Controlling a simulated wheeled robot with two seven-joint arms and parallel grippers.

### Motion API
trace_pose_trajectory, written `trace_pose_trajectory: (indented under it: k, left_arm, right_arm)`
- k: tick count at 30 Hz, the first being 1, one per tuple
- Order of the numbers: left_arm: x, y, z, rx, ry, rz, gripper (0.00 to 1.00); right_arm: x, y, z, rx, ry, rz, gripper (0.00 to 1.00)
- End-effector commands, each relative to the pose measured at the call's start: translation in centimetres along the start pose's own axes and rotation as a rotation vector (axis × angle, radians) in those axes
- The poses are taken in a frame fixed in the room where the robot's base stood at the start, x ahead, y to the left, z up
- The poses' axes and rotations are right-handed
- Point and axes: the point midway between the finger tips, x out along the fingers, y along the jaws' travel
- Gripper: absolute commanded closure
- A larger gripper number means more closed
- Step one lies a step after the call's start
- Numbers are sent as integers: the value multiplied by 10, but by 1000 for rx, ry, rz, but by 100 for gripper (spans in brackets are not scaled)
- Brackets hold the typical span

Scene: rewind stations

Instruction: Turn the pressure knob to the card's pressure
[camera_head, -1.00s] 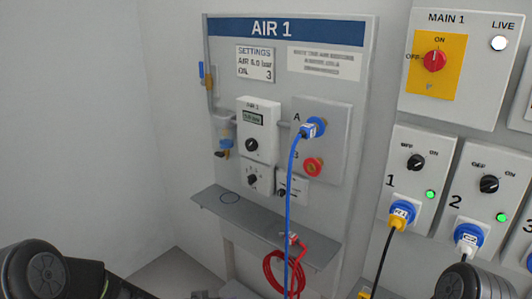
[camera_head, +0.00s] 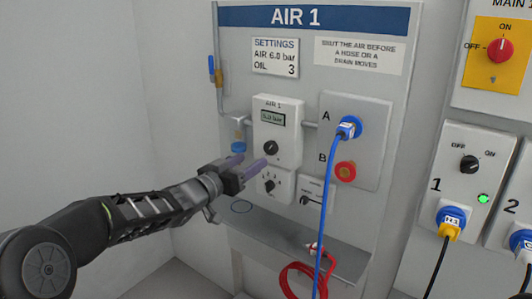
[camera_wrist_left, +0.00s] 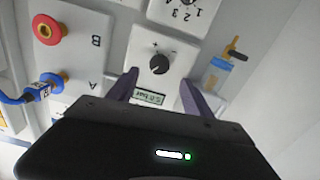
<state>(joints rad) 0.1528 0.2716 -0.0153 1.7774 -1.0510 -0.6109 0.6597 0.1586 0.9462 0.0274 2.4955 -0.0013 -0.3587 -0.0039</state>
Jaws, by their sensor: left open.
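The pressure knob (camera_head: 270,148) is a small black dial on the white AIR 1 regulator box (camera_head: 290,105). It also shows in the left wrist view (camera_wrist_left: 158,64). The display (camera_head: 271,119) above it is small and seems to read 5.0 bar. The settings card (camera_head: 275,57) reads AIR 6.0 bar, OIL 3. My left gripper (camera_head: 247,164) is open and empty, just left of and below the knob in the head view. In the left wrist view the knob appears between its two fingers (camera_wrist_left: 160,78), not visibly touched. My right gripper is out of view.
A blue hose (camera_head: 327,200) hangs from port A, with a red port B (camera_head: 345,171) below. A lower dial (camera_head: 270,186) sits under the regulator. A grey shelf (camera_head: 300,243) carries a red hose. A filter bowl (camera_head: 238,147) is left of the regulator.

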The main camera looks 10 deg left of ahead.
Motion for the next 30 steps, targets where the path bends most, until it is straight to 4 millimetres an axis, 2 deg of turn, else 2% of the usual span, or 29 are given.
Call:
trace_pose_trajectory:
  k: [7, 19, 24, 30]
  left_arm:
    - [14, 1, 0, 0, 0, 2, 41]
    - [71, 1, 0, 0, -1, 2, 41]
    - [79, 0, 0, 0, -1, 0, 41]
    - [78, 0, 0, 0, -1, 0, 41]
  right_arm:
    - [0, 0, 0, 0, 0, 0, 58]
    - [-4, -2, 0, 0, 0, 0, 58]
    - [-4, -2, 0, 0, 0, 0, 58]
    - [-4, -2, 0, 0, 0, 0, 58]
